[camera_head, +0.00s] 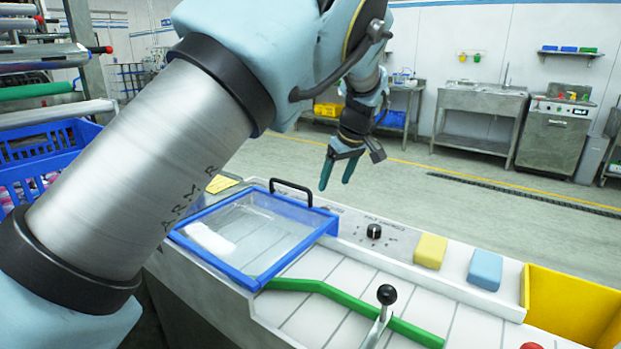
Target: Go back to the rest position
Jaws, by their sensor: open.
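My gripper (340,170) hangs in the air above the far edge of the white machine console (470,287). Its two teal fingers point down and are apart, with nothing visible between them. It is to the right of the black handle (291,187) on the blue-framed clear lid (262,277), and apart from it. The lid lies flat on the console. My arm crosses the left and upper middle of the view and hides part of the console's left side.
The console carries a black knob (374,231), a black-topped lever (386,295), a green bar (325,288), a yellow block (430,251), a blue block (485,269) and a yellow bin (571,307). A blue crate (45,150) stands at left. Open floor lies behind.

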